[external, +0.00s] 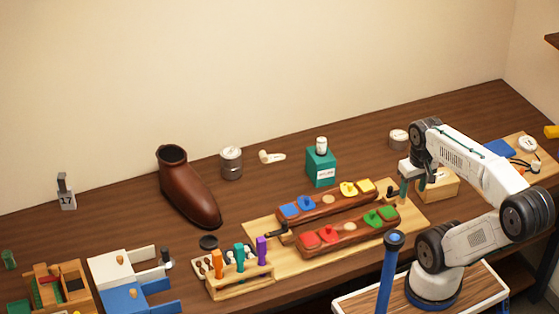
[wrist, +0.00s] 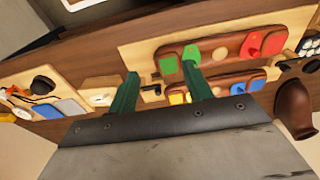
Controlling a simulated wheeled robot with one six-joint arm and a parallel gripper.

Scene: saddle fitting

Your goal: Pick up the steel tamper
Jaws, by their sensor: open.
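I cannot pick out the steel tamper with certainty. A small piece with a dark stem and a silvery end (external: 168,262) stands beside the white and blue boxes at the left front in the external view, and it may be the tamper. My gripper (external: 412,188) is far to the right of it, over the table by a light wooden block (external: 440,187). In the wrist view the two green fingers of my gripper (wrist: 160,72) are apart with nothing between them.
A wooden board (external: 415,215) holds two brown racks with coloured pieces (external: 349,189). A tool rack (external: 240,284) is at the front. The back left tabletop is mostly clear.

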